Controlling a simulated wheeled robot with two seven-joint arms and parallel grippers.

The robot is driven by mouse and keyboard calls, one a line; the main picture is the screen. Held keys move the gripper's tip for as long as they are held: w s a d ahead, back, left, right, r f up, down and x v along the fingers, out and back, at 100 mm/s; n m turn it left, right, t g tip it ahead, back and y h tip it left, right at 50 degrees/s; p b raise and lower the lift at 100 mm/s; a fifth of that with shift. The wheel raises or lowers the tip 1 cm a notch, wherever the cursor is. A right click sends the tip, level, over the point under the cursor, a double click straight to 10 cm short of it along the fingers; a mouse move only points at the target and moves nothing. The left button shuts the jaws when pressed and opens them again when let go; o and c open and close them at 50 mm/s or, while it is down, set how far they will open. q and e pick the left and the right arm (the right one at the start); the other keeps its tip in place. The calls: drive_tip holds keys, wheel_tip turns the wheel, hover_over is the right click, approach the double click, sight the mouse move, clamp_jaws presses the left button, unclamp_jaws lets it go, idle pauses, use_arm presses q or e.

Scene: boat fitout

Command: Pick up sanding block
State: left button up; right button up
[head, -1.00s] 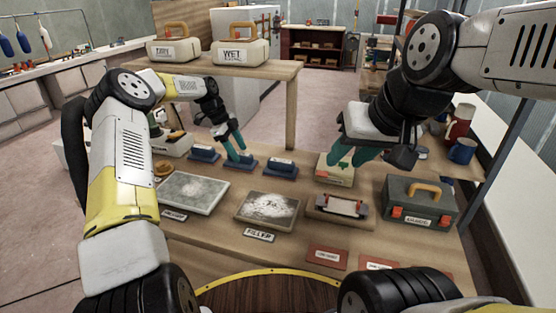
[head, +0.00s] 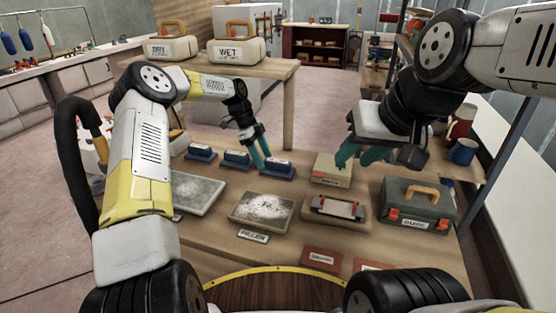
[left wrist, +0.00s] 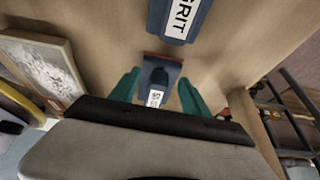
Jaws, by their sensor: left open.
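Three dark blue sanding blocks with white labels stand in a row on the bench: a left one (head: 200,152), a middle one (head: 236,159) and a right one (head: 279,169). My left gripper (head: 262,157) is open above the right block. In the left wrist view its two green fingers (left wrist: 156,88) stand either side of a blue block (left wrist: 157,80), with gaps to both sides. Another block (left wrist: 180,18), its label partly reading GRIT, lies beyond at the top. My right gripper (head: 358,154) looks open and empty, over the back edge of a pale box (head: 332,171).
A filler board (head: 262,212), a grey plate (head: 198,195), a wooden block with a clamp-like tool (head: 337,208) and a green toolbox (head: 418,207) crowd the bench. A raised shelf (head: 270,70) with DRY and WET cases is behind.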

sight(277, 160)
use_arm(q)
drive_tip(key=d, duration=0.1)
drive_tip(key=s+d, duration=0.1)
drive_tip(key=d, duration=0.3)
drive_tip(key=shift+s+d+f, duration=0.1)
drive_tip(key=shift+s+f, duration=0.1)
drive_tip(key=shift+s, duration=0.15)
drive_tip(key=shift+d+f, duration=0.1)
drive_tip(key=shift+f, duration=0.2)
drive_tip(key=shift+f, duration=0.15)
clamp_jaws()
